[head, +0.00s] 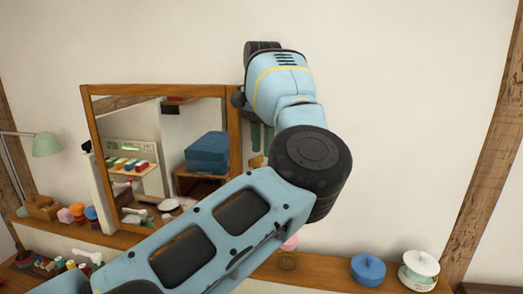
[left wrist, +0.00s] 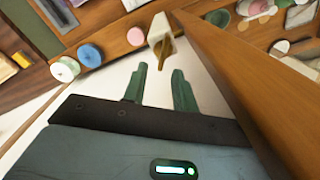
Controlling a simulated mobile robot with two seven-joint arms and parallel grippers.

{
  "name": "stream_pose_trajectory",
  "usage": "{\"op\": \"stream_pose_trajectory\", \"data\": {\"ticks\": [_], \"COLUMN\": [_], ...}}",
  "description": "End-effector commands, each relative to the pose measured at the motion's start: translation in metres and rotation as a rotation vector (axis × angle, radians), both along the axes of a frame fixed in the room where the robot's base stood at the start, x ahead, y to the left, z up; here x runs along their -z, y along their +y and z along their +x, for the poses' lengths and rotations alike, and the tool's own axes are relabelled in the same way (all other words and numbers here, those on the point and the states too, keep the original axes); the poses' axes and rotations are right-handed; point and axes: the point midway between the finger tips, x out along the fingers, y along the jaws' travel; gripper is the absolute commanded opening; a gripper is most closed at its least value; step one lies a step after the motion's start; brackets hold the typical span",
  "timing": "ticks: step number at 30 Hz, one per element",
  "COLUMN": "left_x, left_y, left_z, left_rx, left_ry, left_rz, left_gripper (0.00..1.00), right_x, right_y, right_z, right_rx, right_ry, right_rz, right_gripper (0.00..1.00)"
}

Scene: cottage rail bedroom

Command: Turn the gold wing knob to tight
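The gold wing knob (head: 257,161) shows small beside the right side of the wood-framed mirror (head: 234,130), partly hidden behind my left arm. In the left wrist view the knob (left wrist: 160,42) has a pale base and a darker gold wing, and lies just beyond the fingertips, near the middle. My left gripper (head: 262,148) points down along the wall next to the frame. Its two green fingers (left wrist: 160,70) are spread apart with nothing between them, and I see no contact with the knob. My right gripper is not in view.
The mirror frame's wooden edge (left wrist: 245,80) runs close along the right of the fingers. Below, a wooden shelf (head: 320,270) holds a blue lidded pot (head: 368,271) and a white pot (head: 419,270). The wall right of my arm is bare up to a wooden post (head: 485,150).

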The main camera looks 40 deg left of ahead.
Motion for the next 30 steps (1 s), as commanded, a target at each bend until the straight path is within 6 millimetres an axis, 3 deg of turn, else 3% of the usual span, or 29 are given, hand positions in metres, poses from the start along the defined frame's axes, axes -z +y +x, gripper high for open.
{"op": "stream_pose_trajectory", "data": {"ticks": [6,16,23,30], "left_x": [0.015,0.018,0.018,0.018], "left_y": [0.000,0.000,0.000,0.000], "left_z": [-0.001,0.000,0.000,0.000], "left_rx": [0.000,0.000,0.000,0.003], "left_ry": [-0.001,-0.001,-0.001,-0.001], "left_rz": [0.001,0.000,0.001,0.001], "left_gripper": [0.28,0.28,0.00,0.00], "right_x": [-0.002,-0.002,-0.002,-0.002], "right_y": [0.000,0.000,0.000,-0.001], "right_z": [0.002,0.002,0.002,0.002], "right_rx": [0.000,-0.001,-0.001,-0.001], "right_ry": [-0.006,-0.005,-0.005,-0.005], "right_rz": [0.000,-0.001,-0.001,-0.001], "right_gripper": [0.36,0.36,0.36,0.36]}}
